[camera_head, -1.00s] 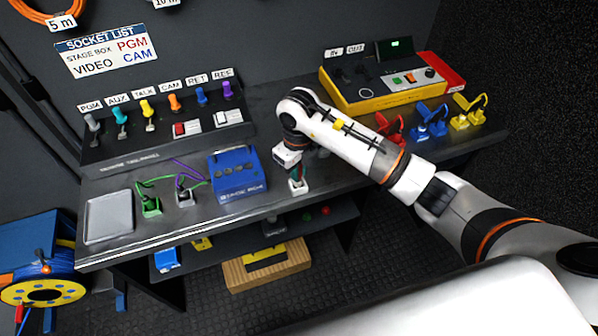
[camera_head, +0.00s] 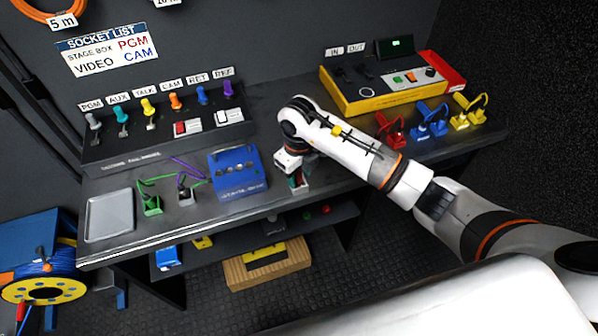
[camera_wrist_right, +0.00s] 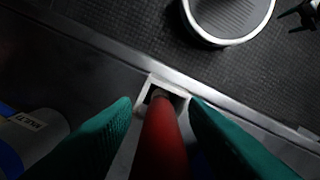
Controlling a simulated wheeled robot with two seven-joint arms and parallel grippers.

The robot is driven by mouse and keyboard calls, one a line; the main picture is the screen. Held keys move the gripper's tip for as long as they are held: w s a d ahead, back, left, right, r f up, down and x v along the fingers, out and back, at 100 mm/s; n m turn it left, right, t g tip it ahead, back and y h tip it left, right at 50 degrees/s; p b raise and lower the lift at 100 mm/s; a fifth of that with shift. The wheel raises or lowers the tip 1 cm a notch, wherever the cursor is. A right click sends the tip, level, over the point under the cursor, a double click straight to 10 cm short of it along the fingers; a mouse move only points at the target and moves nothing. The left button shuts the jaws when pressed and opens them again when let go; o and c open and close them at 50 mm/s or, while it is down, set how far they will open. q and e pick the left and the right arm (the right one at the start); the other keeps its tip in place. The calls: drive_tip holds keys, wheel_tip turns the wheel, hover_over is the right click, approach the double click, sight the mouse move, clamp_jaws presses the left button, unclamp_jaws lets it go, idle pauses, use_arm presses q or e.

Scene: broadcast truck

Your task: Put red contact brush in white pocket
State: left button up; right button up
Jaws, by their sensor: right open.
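The red contact brush (camera_wrist_right: 166,140) is a red rod that stands between my right gripper's green fingers in the right wrist view. Its far end is at the opening of the white pocket (camera_wrist_right: 142,92), a square pale-rimmed holder by the bench's front edge, and seems to be inside it. How deep it sits cannot be told. My right gripper (camera_wrist_right: 160,108) is open, with a finger on each side of the brush. In the head view my right gripper (camera_head: 298,182) points down at the bench's front edge and mostly hides brush and pocket. My left gripper is not in view.
A blue box (camera_head: 238,180) stands left of my right gripper. Further left are the black pocket (camera_head: 186,196), green pocket (camera_head: 152,206) and grey tray (camera_head: 109,215). Red (camera_head: 390,134), blue (camera_head: 430,128) and yellow (camera_head: 466,119) holders stand to the right.

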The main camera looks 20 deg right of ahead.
wheel_tip(320, 180, up, 11)
drive_tip(key=shift+f+b, duration=0.1)
drive_tip(key=shift+b, duration=1)
drive_tip(key=shift+r, duration=0.65)
